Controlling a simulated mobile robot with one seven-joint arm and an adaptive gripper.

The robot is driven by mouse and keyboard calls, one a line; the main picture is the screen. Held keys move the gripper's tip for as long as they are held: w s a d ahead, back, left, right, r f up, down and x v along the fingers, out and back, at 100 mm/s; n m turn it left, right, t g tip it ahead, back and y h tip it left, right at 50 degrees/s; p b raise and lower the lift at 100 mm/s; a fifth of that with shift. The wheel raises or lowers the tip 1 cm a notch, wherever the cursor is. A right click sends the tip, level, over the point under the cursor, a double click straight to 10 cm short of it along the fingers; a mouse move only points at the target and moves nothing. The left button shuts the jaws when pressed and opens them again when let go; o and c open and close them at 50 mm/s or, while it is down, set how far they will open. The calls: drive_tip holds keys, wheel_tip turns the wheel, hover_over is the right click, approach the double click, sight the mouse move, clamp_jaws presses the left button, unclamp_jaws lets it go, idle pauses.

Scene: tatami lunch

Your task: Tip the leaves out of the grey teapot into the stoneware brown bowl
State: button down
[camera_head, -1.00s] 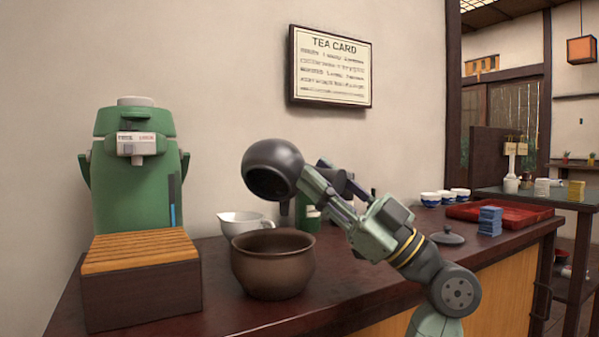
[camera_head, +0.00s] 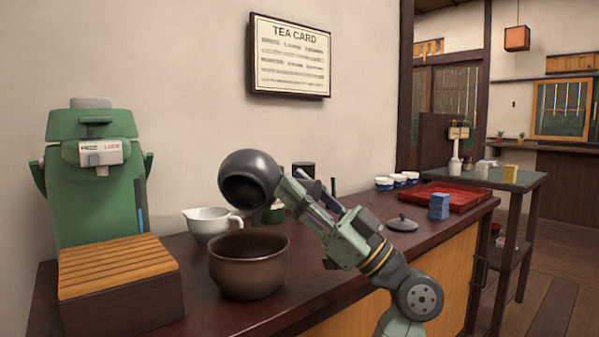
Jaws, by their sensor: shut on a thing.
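The grey teapot (camera_head: 262,168) is held in the air just above the brown bowl, tilted on its side with its dark round opening facing down and left. My gripper (camera_head: 290,192) is shut on the teapot at its right side; the grip itself is partly hidden. The stoneware brown bowl (camera_head: 249,272) stands upright on the dark counter below the teapot. No leaves can be seen in the opening or falling, and the bottom of the bowl is hidden by its wall. A dark grey lid (camera_head: 402,223) lies on the counter to the right of my arm.
A green dispenser (camera_head: 97,185) and a slatted wooden box (camera_head: 117,285) stand at left. A white pouring jug (camera_head: 211,223) is behind the bowl. A red tray (camera_head: 452,203), blue stacked packets (camera_head: 439,206) and several cups (camera_head: 392,182) are at right. The counter's front right edge is close.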

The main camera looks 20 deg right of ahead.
drive_tip(key=shift+w+d+r+m+t+h+p, duration=0.15)
drive_tip(key=shift+m+t+h+p, duration=0.45)
drive_tip(key=shift+m+p, duration=0.45)
drive_tip(key=shift+w+m+t+h+p, duration=0.1)
drive_tip(key=shift+m+t+h+p, duration=0.3)
drive_tip(key=shift+m+h+p, duration=0.7)
drive_tip(key=shift+w+d+r+m+t+h+p, duration=0.25)
drive_tip(key=shift+m+t+p, duration=0.4)
drive_tip(key=shift+p, duration=0.7)
drive_tip(key=m+h+p, duration=0.1)
drive_tip(key=m+p, duration=0.1)
drive_tip(key=p, duration=0.1)
drive_tip(key=m+h+p, duration=0.1)
drive_tip(key=p, duration=0.2)
drive_tip(key=m+h+p, duration=0.2)
drive_tip(key=p, duration=0.2)
drive_tip(key=shift+w+d+f+m+t, duration=0.1)
drive_tip(key=shift+w+m+t, duration=0.15)
drive_tip(key=shift+w+m, duration=0.05)
drive_tip(key=m+h+p, duration=0.1)
drive_tip(key=p, duration=0.2)
drive_tip(key=m+h+p, duration=0.1)
drive_tip(key=p, duration=0.2)
drive_tip(key=m+h+p, duration=0.1)
drive_tip(key=m+p, duration=0.1)
drive_tip(key=p, duration=0.2)
drive_tip(key=shift+w+d+r, duration=0.2)
drive_tip(key=shift+w+r, duration=0.1)
